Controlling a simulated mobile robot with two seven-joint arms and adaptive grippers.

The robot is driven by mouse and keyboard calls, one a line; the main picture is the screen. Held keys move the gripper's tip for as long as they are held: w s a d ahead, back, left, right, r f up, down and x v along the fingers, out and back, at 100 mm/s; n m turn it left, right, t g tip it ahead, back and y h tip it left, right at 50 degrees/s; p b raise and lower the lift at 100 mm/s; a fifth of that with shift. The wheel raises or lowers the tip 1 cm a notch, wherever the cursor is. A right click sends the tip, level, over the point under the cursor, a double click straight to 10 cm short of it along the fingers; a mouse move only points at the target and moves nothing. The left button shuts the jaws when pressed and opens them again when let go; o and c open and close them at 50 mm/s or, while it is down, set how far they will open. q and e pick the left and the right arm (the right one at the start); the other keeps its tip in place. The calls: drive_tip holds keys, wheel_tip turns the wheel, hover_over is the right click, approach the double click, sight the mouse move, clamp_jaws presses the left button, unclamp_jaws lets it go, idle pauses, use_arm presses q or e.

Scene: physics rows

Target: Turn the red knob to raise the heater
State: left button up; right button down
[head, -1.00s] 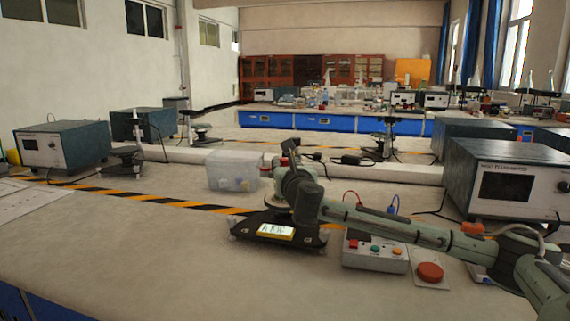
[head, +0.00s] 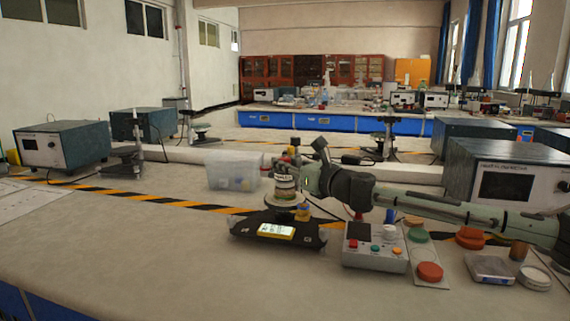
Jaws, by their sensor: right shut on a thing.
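A small apparatus stands on a black base (head: 246,231) with a yellow-framed display at its front, left of centre on the near bench. A round, stacked body (head: 285,188) rises from the base; it appears to be the heater. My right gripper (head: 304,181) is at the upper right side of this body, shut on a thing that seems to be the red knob. The fingers and wrist hide most of what is held, so the knob's outline cannot be made out. My left gripper is not in view.
A control box (head: 372,258) with coloured buttons and a panel with a red button (head: 430,271) lie to the right. A clear plastic bin (head: 231,171) stands behind left. A large instrument (head: 507,182) is at far right.

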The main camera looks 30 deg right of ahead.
sight(285, 158)
drive_tip(key=shift+n+y, duration=0.3)
drive_tip(key=shift+y, duration=0.2)
drive_tip(key=c, duration=1.3)
unclamp_jaws()
drive_tip(key=shift+o, duration=0.2)
drive_tip(key=shift+r, duration=5.05)
